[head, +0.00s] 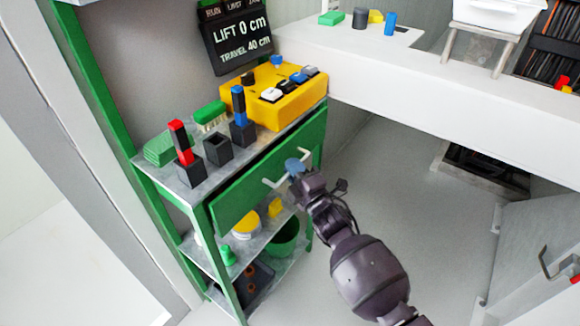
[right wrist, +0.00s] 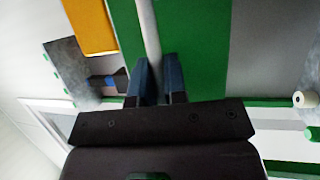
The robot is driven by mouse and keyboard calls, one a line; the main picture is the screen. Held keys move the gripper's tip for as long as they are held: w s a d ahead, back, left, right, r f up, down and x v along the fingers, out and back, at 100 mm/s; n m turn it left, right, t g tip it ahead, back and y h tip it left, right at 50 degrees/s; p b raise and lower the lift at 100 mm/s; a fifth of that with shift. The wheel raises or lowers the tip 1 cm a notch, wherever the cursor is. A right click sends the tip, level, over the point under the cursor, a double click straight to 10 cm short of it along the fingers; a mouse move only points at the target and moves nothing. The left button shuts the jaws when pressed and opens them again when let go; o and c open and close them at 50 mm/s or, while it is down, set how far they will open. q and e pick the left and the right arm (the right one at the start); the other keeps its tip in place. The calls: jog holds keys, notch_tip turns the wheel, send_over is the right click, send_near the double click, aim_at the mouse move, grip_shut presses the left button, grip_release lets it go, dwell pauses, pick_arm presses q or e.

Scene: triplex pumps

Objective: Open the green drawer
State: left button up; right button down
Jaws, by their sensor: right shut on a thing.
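The green drawer (head: 240,191) sits under the metal top of a green-framed cart. Its front lies about level with the cart frame and looks closed. A pale bar handle (head: 275,182) runs across the front. My right gripper (head: 294,168) is at the handle, shut on it. In the right wrist view the blue fingers (right wrist: 160,82) close on both sides of the handle (right wrist: 149,35), with the green drawer front (right wrist: 185,45) behind. My left gripper is not in view.
On the cart top stand a yellow control box (head: 262,108), a green brush (head: 210,115) and dark holders with red and blue tools. Lower shelves hold a green bucket (head: 285,238). A white counter (head: 430,85) stands at right. The floor before the drawer is open.

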pick_arm(q)
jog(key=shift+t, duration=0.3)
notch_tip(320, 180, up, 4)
jog(key=p, duration=0.4)
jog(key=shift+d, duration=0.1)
pick_arm(e)
jog(key=s+d, duration=0.9)
jog(key=d, duration=0.3)
jog(key=shift+d, duration=0.25)
jog(key=c, duration=1.2)
grip_release()
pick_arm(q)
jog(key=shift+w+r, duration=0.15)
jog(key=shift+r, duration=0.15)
